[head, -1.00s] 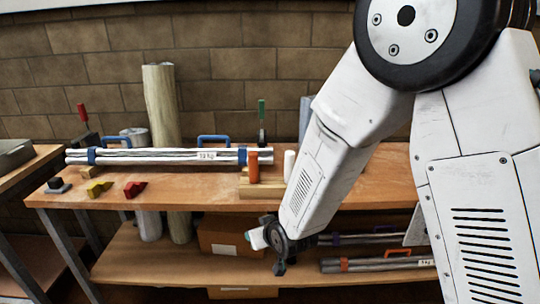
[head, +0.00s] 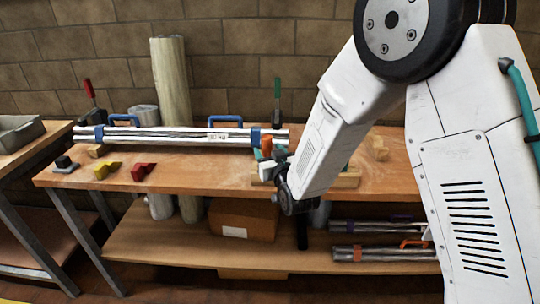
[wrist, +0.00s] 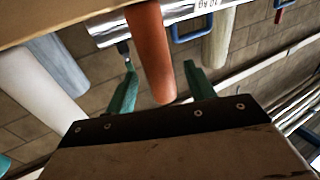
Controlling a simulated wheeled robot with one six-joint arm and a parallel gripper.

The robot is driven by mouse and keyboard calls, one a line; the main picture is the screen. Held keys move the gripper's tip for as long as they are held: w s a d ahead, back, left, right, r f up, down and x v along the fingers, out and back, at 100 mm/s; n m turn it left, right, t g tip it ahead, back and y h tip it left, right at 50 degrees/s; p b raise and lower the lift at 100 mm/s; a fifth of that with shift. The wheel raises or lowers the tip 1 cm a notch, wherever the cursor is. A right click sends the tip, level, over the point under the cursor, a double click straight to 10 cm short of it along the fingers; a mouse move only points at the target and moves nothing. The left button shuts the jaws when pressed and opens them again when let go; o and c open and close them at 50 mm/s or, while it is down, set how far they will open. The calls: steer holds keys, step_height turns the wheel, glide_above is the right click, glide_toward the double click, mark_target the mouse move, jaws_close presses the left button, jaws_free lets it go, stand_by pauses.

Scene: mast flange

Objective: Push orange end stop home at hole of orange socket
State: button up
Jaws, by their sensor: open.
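An orange cylinder (head: 266,144), which may be the end stop, stands upright at a wooden block (head: 346,178) on the bench. In the wrist view the orange cylinder (wrist: 150,50) lies between the two teal fingers. My gripper (wrist: 158,66) is open, one finger on each side of it, and I cannot tell whether they touch it. In the head view my gripper (head: 270,156) is at the block, partly covering the cylinder's lower part. No orange socket or hole can be made out; the cylinder's far end is cut off in the wrist view.
A white cylinder (wrist: 38,85) stands beside the orange one. A silver pipe bundle (head: 170,134) with blue handles lies behind on the bench (head: 215,178). Yellow (head: 105,170) and red (head: 143,171) blocks sit at front left. The bench front between them and my gripper is clear.

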steer(key=shift+x, duration=1.25)
steer(key=c, duration=1.1)
steer(key=shift+r, duration=0.1)
